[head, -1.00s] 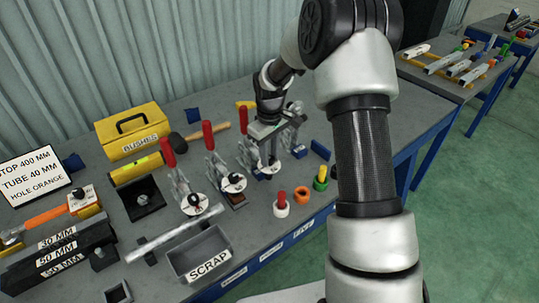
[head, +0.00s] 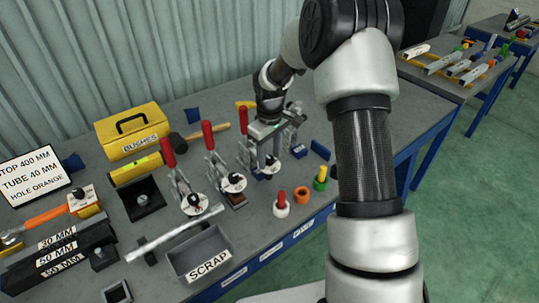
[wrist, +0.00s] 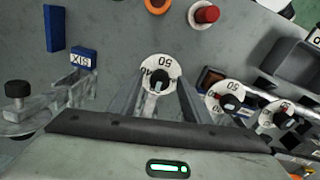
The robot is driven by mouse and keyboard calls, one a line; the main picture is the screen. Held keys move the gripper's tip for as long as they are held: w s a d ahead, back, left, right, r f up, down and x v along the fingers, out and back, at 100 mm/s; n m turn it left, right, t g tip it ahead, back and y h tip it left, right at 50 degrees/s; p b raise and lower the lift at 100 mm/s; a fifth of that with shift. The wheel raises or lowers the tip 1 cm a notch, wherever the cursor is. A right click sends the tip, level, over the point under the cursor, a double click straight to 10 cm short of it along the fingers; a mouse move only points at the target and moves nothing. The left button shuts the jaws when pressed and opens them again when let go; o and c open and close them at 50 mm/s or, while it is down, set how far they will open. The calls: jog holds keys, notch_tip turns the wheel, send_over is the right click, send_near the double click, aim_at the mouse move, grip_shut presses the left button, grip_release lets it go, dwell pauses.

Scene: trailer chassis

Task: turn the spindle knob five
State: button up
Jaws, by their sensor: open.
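My gripper (wrist: 158,92) is open, pointing down over this dial, with one finger on each side of the knob. I cannot tell whether the fingers touch it.
Similar dials (wrist: 228,100) stand to the right in the wrist view. Red-handled clamps (head: 210,140) stand left of my gripper. A blue block marked SIX (wrist: 82,58) is to the left. A red-topped white piece (head: 281,204), an orange ring (head: 302,195) and a SCRAP tray (head: 222,240) lie in front.

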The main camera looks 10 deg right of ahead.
aim_at(270, 161)
notch_tip(270, 161, up, 17)
jog(key=s, duration=0.1)
jog(key=shift+r+p, duration=0.2)
jog(key=shift+p, duration=0.2)
jog(key=s+r+m+t+p, duration=0.1)
jog(key=s+r+m+p, duration=0.1)
jog(key=s+r, duration=0.6)
jog(key=s+r+m+t+p, duration=0.1)
jog(key=s+r+m+t, duration=0.1)
jog(key=s, duration=0.8)
jog(key=s+r+m+t+p, duration=0.2)
jog(key=s+r+m, duration=0.1)
jog(key=s, duration=0.8)
jog(key=shift+s+a+r, duration=0.15)
jog(key=shift+a+r, duration=0.05)
jog(key=shift+r, duration=0.45)
